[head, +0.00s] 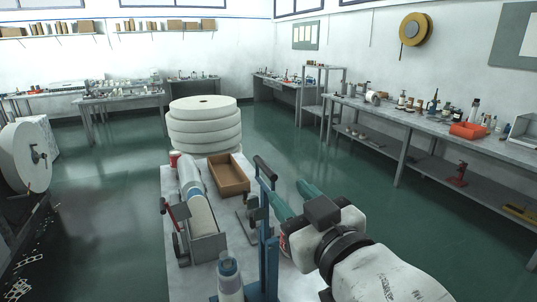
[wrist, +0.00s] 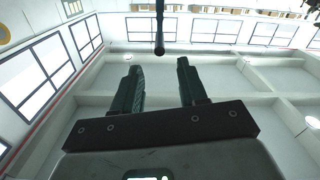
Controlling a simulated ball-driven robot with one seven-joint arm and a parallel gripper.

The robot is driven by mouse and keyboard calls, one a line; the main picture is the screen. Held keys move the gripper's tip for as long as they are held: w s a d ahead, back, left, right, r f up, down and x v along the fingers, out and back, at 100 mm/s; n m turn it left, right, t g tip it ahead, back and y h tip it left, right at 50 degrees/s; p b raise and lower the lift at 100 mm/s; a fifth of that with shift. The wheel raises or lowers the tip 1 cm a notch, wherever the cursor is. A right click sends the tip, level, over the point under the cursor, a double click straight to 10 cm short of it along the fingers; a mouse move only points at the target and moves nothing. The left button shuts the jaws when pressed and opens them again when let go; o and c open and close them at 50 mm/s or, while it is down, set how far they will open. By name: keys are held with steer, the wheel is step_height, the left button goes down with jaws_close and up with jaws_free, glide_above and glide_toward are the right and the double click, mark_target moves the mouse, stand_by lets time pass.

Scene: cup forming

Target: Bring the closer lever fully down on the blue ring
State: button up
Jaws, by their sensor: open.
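The closer (head: 268,250) is a blue upright frame at the near edge of the table. Its lever (head: 265,170) has a dark grip and stands raised at the top, tilted. A blue ring (head: 228,264) appears on a pale cup-like piece left of the frame; its contact with the lever cannot be told. My gripper (head: 288,190), with green fingers, is just right of the raised lever, open and empty. In the wrist view my gripper (wrist: 158,68) has both fingers apart, and a dark rod end (wrist: 158,47), probably the lever grip, shows just beyond the tips.
The table (head: 180,277) also holds a brown open box (head: 229,174), a rack with white rolls (head: 197,215) and a red-handled lever (head: 167,207). A stack of large white rolls (head: 204,125) stands behind. A long bench (head: 420,118) runs along the right wall.

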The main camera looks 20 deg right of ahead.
mark_target(267, 166)
steer(key=w+b, duration=0.4)
steer(key=w, duration=0.5)
steer(key=shift+w, duration=0.9)
jaws_close()
